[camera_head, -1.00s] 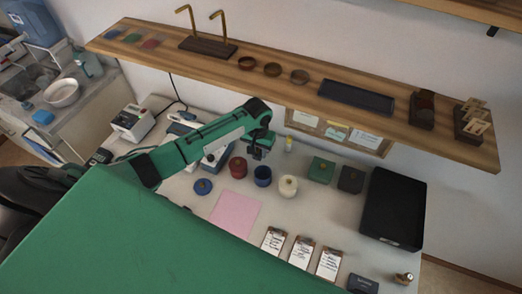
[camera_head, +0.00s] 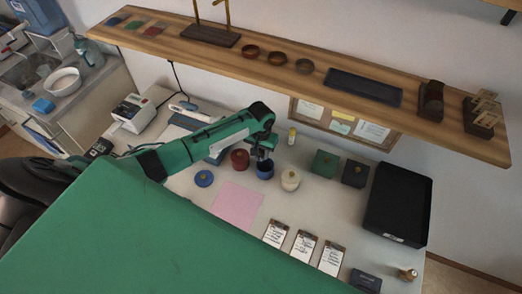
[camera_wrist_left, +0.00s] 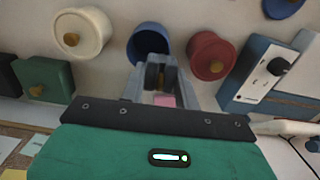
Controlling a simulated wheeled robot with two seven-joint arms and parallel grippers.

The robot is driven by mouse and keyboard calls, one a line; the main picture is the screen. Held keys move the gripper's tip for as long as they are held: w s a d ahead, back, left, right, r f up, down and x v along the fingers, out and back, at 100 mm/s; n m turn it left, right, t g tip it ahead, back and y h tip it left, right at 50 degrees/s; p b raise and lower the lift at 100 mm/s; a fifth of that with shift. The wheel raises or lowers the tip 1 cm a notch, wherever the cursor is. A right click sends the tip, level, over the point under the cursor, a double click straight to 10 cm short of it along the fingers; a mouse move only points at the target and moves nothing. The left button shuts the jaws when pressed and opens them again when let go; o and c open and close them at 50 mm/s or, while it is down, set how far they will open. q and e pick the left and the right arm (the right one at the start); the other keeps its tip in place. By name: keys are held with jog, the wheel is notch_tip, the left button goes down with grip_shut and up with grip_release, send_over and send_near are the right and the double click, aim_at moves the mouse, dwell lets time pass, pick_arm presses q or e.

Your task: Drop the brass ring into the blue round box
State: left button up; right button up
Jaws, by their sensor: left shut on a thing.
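The blue round box (camera_head: 265,174) stands open on the white table, and in the wrist view its open mouth (camera_wrist_left: 150,38) shows just beyond my fingertips. Its blue lid with a knob (camera_head: 204,178) lies apart to the left. My left gripper (camera_head: 263,158) is over the box, fingers pointing down. In the wrist view the left gripper (camera_wrist_left: 158,78) is shut on a small brownish thing, which I take for the brass ring; the fingers mostly hide it. My right gripper is not in view.
A red round box (camera_head: 240,159) and a cream round box (camera_head: 290,180) stand close on either side. Green (camera_head: 325,163) and dark (camera_head: 355,173) square boxes and a black tray (camera_head: 398,205) lie further right. A wooden shelf (camera_head: 300,70) runs above the table's back. A pink sheet (camera_head: 238,204) lies in front.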

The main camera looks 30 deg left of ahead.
pick_arm(q)
jog(key=o, duration=1)
jog(key=shift+o, duration=0.2)
jog(key=shift+r, duration=0.1)
